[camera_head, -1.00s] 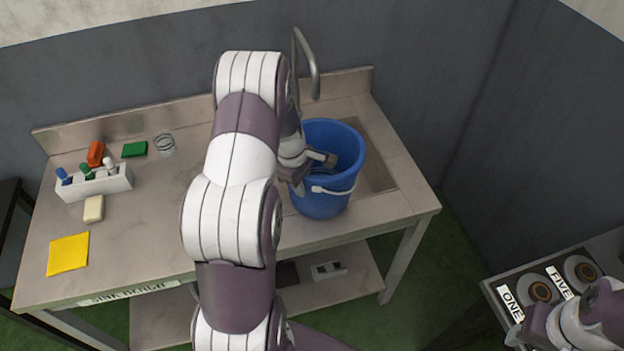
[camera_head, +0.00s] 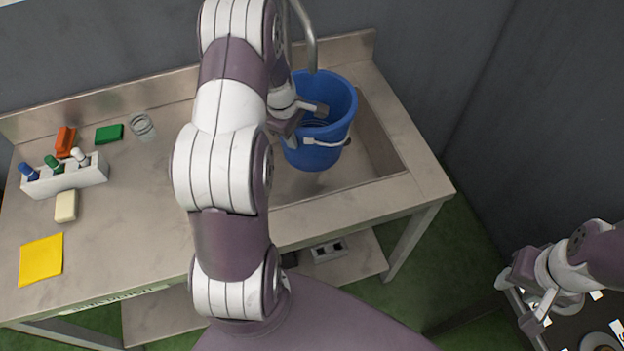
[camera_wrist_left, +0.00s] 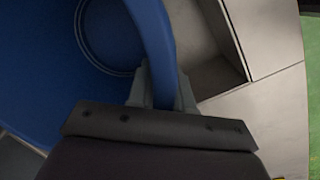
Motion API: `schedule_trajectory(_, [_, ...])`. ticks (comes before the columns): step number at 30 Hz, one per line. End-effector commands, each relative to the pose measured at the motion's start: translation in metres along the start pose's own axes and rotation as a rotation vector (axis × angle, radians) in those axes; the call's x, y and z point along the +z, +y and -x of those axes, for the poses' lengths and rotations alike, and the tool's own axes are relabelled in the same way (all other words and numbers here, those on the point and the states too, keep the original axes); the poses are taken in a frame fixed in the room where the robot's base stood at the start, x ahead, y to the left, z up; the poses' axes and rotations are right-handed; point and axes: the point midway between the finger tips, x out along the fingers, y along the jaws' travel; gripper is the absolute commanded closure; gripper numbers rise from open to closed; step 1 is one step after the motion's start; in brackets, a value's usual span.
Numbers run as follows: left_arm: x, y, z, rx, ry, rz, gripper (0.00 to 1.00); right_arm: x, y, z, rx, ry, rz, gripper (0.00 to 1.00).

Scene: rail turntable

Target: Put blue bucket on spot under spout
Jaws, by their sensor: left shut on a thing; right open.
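The blue bucket (camera_head: 334,104) with a pale handle is at the sink basin (camera_head: 375,150) in the bench, below the curved spout (camera_head: 308,40). I cannot tell whether its base touches the basin floor. My left gripper (camera_head: 308,116) is shut on the bucket's rim. The left wrist view shows the fingers (camera_wrist_left: 163,92) on either side of the blue wall, with the bucket's round bottom (camera_wrist_left: 108,35) inside. The spot under the spout is hidden. My right gripper (camera_head: 520,300) is open and empty at the lower right, away from the bench.
On the bench's left stand a white holder (camera_head: 68,178) with bottles, a glass (camera_head: 142,127), a green sponge (camera_head: 109,134), an orange item (camera_head: 65,141), soap (camera_head: 66,206) and a yellow cloth (camera_head: 41,260). A dark stand (camera_head: 575,325) is at lower right. The bench's middle is partly hidden by my left arm.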

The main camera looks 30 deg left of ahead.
Motion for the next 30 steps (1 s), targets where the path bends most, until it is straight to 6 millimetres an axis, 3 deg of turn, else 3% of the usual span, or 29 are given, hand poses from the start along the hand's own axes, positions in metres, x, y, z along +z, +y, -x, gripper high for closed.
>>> schedule_trajectory(1, [-0.002, -0.002, -0.018, 0.002, 0.001, 0.0, 1.0, 0.002, 0.0, -0.019, 0.0, 0.0, 0.0, 0.57])
schedule_trajectory(8, [-0.006, -0.006, -0.052, 0.002, 0.001, 0.0, 1.0, 0.006, 0.0, -0.052, 0.0, 0.0, 0.0, 0.57])
schedule_trajectory(25, [-0.015, -0.019, -0.144, 0.0, 0.0, 0.001, 1.0, 0.005, 0.0, -0.045, 0.0, 0.001, 0.0, 0.57])
schedule_trajectory(30, [-0.015, -0.019, -0.149, 0.003, 0.001, 0.0, 1.0, 0.005, 0.0, -0.045, 0.0, 0.001, 0.0, 0.57])
